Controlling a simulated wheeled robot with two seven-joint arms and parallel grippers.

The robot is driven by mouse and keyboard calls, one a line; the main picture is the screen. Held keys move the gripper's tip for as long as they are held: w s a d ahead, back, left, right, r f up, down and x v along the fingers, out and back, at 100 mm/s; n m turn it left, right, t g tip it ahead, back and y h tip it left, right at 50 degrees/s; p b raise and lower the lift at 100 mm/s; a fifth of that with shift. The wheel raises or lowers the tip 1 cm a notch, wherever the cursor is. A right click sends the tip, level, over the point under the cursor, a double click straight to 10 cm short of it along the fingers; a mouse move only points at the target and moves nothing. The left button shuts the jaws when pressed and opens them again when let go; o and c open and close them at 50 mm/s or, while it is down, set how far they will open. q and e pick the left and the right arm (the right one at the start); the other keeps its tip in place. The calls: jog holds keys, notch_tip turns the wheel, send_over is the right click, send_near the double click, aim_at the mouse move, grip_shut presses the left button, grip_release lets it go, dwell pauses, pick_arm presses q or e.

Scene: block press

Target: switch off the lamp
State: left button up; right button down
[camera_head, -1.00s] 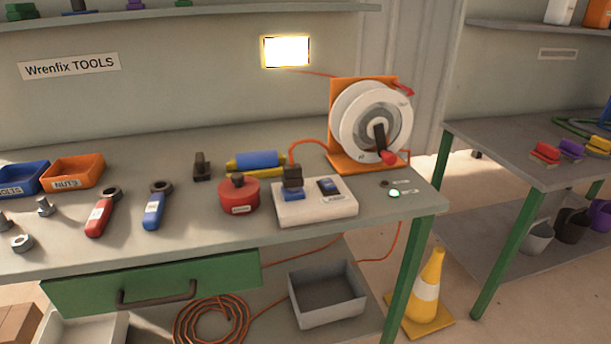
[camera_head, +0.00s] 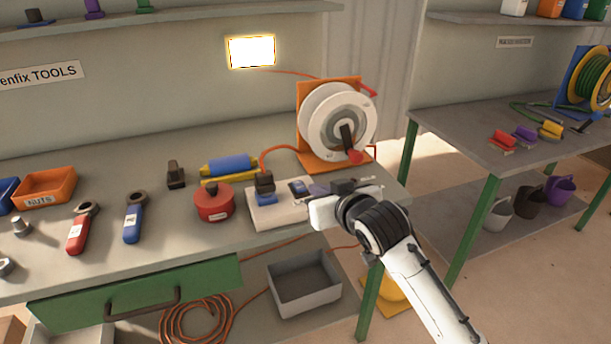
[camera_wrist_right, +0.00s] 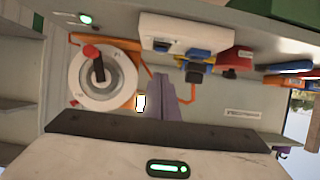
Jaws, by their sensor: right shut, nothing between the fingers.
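The lamp (camera_head: 251,51) on the back wall glows bright white in an orange frame; it also shows lit and small in the wrist view (camera_wrist_right: 140,103). A white power block (camera_head: 275,217) sits on the bench, with a dark plug (camera_head: 265,185) and a blue-based switch (camera_head: 299,187) on top. My right gripper (camera_head: 322,187) is shut and empty, close to the block's right end; contact cannot be told. In the wrist view its fingers (camera_wrist_right: 165,88) are together, below the power block (camera_wrist_right: 185,32). My left gripper is not in view.
A cable reel (camera_head: 336,118) on an orange stand is behind my gripper. A red round tin (camera_head: 214,204) and a blue-and-yellow roller (camera_head: 229,166) are left of the block. A grey bin (camera_head: 303,285) is below.

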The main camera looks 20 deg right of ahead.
jog(key=r, duration=0.1)
jog(key=w+r, duration=0.1)
jog(key=shift+d+r, duration=0.2)
jog(key=shift+r, duration=0.15)
send_over(299, 186)
jog(key=s, duration=0.2)
jog(key=f, duration=0.4)
jog(key=shift+s+d, duration=0.2)
jog(key=shift+d, duration=0.15)
jog(key=f, duration=0.2)
jog(key=shift+s+f+p, duration=0.3)
jog(key=shift+s+f, duration=0.1)
jog(key=shift+f, duration=0.5)
